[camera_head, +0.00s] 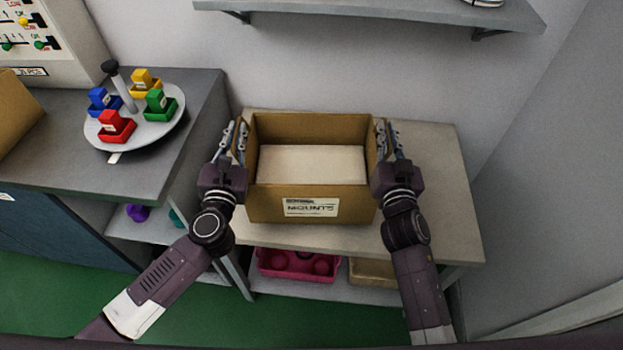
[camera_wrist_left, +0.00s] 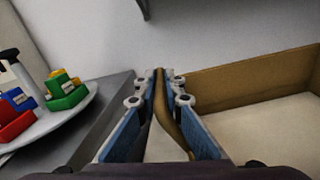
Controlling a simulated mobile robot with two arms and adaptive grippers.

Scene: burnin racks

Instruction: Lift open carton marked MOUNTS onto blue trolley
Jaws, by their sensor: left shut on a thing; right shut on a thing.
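The open carton (camera_head: 268,203) is brown, with a white label that reads MOUNTS upside down on its near wall. My left gripper (camera_head: 240,135) is shut on the carton's left wall, and the left wrist view shows the wall's edge between the fingers (camera_wrist_left: 160,85). My right gripper (camera_head: 383,135) is shut on the carton's right wall. No blue trolley shows in either view.
The table (camera_head: 440,190) has free room right of the carton. On the left counter (camera_head: 190,100) stands a round tray (camera_head: 140,137) with several coloured bins. A wall shelf (camera_head: 400,12) hangs above. A pink crate (camera_head: 285,268) is on the shelf below the table.

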